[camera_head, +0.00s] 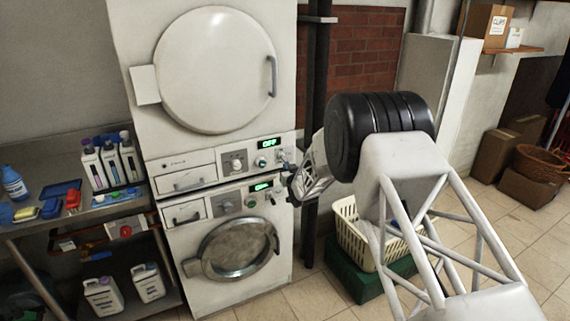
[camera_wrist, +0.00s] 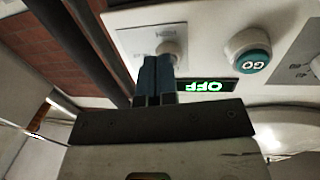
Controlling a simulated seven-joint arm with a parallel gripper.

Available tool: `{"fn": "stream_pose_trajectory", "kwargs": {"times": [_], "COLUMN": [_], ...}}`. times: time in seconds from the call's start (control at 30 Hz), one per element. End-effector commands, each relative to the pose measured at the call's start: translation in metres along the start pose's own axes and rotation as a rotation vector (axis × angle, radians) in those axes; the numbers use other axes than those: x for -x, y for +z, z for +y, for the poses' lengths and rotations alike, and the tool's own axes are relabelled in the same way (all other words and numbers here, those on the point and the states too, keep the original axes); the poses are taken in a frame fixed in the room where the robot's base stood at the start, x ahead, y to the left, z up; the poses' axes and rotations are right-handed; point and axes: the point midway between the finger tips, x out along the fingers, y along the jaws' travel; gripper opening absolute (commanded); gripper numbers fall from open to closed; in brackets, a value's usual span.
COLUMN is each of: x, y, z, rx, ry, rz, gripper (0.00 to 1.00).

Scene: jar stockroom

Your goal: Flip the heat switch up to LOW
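The upper machine is a white dryer (camera_head: 215,95) with a control strip under its round door. Its display (camera_head: 268,143) reads OFF in green and shows upside down in the wrist view (camera_wrist: 207,86). The heat switch plate (camera_wrist: 128,40) is pale, with a small switch at its middle, partly hidden by my fingers. My gripper (camera_wrist: 157,62) has its two dark blue fingers side by side, tips close to the switch; I cannot tell whether they touch it. In the head view my gripper (camera_head: 289,170) is at the right end of the strip. The switch's position is unclear.
The teal GO button (camera_wrist: 254,62) is beside the switch plate, and a knob (camera_head: 237,162) is farther along the strip. A washer (camera_head: 235,245) with its own lit panel stands below. A dark post (camera_head: 315,120) rises right of the machines.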

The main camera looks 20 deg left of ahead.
Motion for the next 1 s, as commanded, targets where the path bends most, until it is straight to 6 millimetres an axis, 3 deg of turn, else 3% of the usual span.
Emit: {"fn": "stream_pose_trajectory", "kwargs": {"times": [0.53,1.0], "x": [0.003,0.028], "y": [-0.004,-0.001], "z": [0.0,0.0], "rx": [0.0,0.0], "ry": [0.0,0.0], "rz": [0.0,0.0], "gripper": [0.0,0.0]}}
